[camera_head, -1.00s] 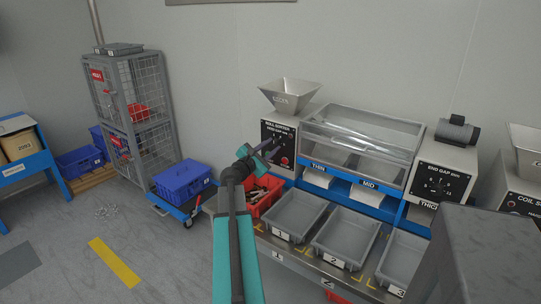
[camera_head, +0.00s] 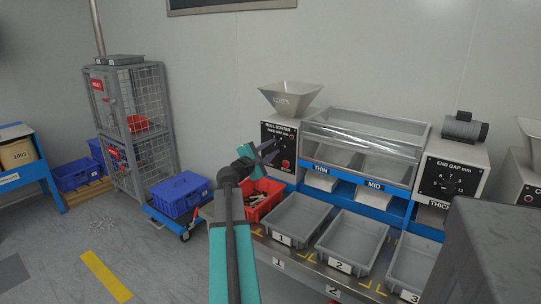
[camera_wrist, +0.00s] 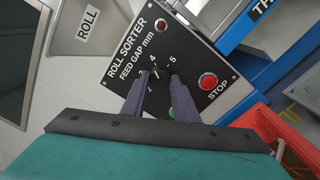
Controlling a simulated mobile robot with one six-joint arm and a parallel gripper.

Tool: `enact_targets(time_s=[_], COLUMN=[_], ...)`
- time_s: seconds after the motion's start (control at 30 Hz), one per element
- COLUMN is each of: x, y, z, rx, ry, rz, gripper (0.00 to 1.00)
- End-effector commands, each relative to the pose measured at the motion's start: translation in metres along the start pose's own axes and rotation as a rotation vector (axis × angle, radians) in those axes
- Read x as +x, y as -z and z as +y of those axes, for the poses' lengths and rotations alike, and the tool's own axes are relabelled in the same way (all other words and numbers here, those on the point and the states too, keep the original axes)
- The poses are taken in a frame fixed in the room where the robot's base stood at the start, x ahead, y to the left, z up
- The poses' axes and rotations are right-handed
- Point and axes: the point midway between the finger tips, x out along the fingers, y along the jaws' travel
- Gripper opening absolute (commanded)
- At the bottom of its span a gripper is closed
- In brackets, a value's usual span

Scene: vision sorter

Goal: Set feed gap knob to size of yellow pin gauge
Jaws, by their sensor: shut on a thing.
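In the wrist view, the panel (camera_wrist: 131,70) reads "ROLL SORTER FEED GAP mm". My gripper (camera_wrist: 155,77) is shut on the small dark feed gap knob (camera_wrist: 156,70), with a finger on each side. The digits 4 and 5 show beside the knob; the fingers hide part of the dial, so its exact setting is unclear. My gripper also shows at the panel in the head view (camera_head: 272,150). I cannot make out a yellow pin gauge.
A red STOP button (camera_wrist: 208,82) sits right of the knob, and a green button (camera_wrist: 173,113) is partly behind a finger. A red bin (camera_head: 268,208) with loose items stands below the panel. Grey tray 1 (camera_head: 282,240) and others line the bench.

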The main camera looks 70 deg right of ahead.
Motion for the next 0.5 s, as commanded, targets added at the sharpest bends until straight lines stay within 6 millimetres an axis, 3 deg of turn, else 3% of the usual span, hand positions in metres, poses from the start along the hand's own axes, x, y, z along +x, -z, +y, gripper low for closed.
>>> enact_targets(time_s=[0.5], x=[0.0012], y=[-0.0004], z=[0.0029], rx=[0.031], ry=[-0.005], rz=[-0.001], gripper=[0.04])
